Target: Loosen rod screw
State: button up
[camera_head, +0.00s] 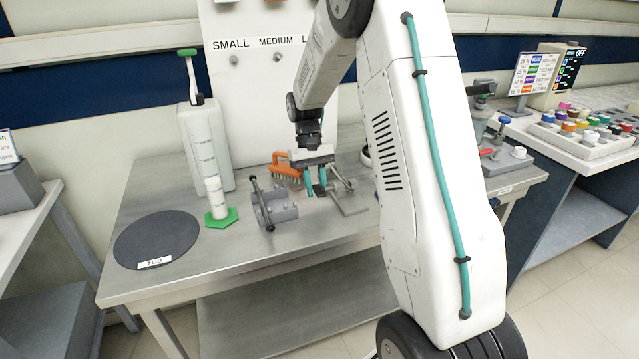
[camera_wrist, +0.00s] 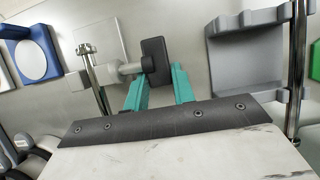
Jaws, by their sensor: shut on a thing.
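The rod stand shows in the head view with its flat metal base plate (camera_head: 350,207) on the table, right of my gripper (camera_head: 316,190). In the wrist view its shiny rod (camera_wrist: 97,85) stands at the left, beside a square pale plate (camera_wrist: 100,30). A grey screw (camera_wrist: 130,68) runs sideways from the rod to a dark knob (camera_wrist: 155,55). My gripper (camera_wrist: 158,82) has its teal fingers on either side of the knob's near end and is shut on it. The fingers partly hide the knob in the head view.
A grey cradle (camera_head: 283,211) with a dark rod stands just left of my gripper. A white cylinder (camera_head: 214,192) on a green base and a dark round mat (camera_head: 157,238) are further left. The table's front middle is clear.

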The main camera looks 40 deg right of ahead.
jog(key=shift+f+g+y, duration=0.2)
jog(key=shift+f+g, duration=0.05)
jog(key=shift+g, duration=0.5)
jog(key=shift+f+g+y, duration=0.2)
jog(key=shift+f+g, duration=0.05)
jog(key=shift+g, duration=0.5)
jog(key=shift+a, duration=0.1)
jog(key=o, duration=0.9)
jog(key=shift+o, duration=0.2)
jog(key=shift+r, duration=0.1)
jog(key=v, duration=0.7)
jog(key=shift+w+r, duration=0.2)
jog(key=shift+w, duration=0.05)
